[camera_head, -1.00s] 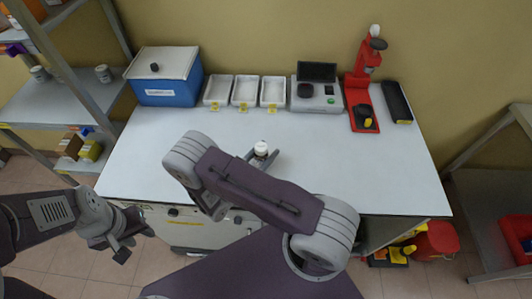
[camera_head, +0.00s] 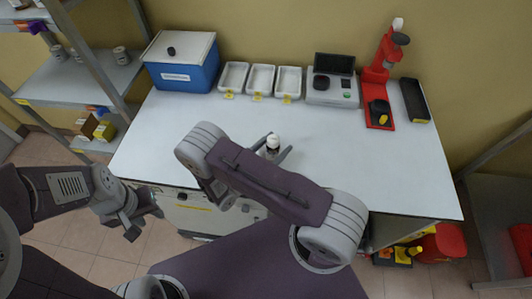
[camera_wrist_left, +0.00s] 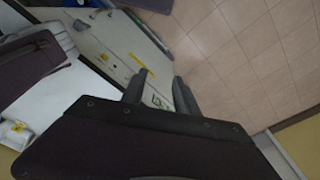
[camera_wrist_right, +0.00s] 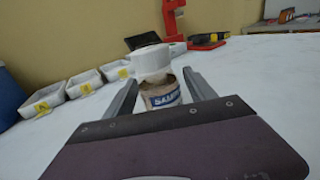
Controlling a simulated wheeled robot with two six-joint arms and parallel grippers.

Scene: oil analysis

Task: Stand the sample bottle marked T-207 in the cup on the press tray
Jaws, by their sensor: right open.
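A sample bottle (camera_head: 272,143) with a white cap stands upright on the white table. In the right wrist view the bottle (camera_wrist_right: 160,95) has a blue-lettered label, partly hidden; I cannot read T-207 on it. My right gripper (camera_head: 274,152) is open, with one finger on each side of the bottle. My left gripper (camera_head: 141,224) is open and empty, in front of the table's front left edge. The red press (camera_head: 386,62) stands at the back right. A dark cup-like part (camera_head: 377,108) with a yellow piece sits on its base.
A blue cooler box (camera_head: 183,68), several white trays (camera_head: 261,79) and a grey instrument with a screen (camera_head: 332,88) line the back. A long black tray (camera_head: 415,100) lies right of the press. The table between bottle and press is clear. Shelves (camera_head: 95,80) stand at left.

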